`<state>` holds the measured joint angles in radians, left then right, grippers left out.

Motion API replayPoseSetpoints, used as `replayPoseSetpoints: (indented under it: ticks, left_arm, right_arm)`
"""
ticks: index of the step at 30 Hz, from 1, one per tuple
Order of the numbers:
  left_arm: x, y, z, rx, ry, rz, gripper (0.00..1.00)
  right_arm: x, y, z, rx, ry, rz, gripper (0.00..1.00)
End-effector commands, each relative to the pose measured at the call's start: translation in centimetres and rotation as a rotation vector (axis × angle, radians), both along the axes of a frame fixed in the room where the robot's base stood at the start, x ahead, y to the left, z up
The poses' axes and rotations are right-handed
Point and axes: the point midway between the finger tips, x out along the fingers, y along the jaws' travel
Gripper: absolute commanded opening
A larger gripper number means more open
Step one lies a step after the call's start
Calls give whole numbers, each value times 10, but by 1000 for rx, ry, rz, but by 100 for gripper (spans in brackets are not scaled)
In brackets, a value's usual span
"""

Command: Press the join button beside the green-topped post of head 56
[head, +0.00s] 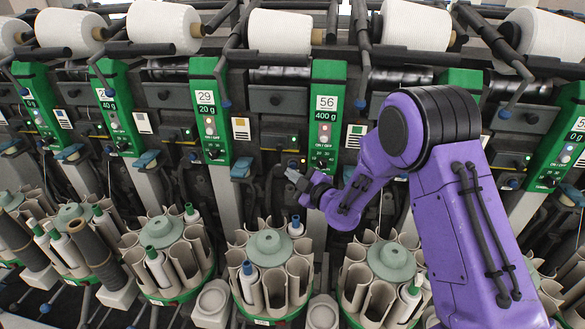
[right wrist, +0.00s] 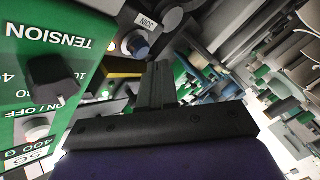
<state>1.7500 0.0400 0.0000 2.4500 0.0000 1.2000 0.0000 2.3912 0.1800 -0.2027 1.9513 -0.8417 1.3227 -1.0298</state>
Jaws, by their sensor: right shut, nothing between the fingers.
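The green-topped post of head 56 (head: 328,125) stands near the middle of the head view, with a "56 / 400 g" label and switches. In the right wrist view its green face (right wrist: 40,70) fills the left side, upside down, with a black TENSION knob. My left gripper is out of view.
Similar green posts stand either side, including head 29 (head: 209,110). White yarn cones (head: 280,31) line the top. Round bobbin magazines (head: 268,246) stand below my right gripper. My right arm covers part of the machine at right.

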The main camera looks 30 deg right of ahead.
Motion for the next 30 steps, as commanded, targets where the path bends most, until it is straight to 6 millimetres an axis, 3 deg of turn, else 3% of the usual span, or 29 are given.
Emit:
replayPoseSetpoints:
  ticks: [8, 22, 30]
  left_arm:
    - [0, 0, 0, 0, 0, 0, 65]
    - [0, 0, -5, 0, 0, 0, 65]
    - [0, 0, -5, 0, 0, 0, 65]
  right_arm:
    - [-1, 1, 0, 0, 0, 0, 0]
    - [-36, 28, 0, 0, 1, 1, 0]
    - [-40, 30, 0, -1, 0, 0, 0]
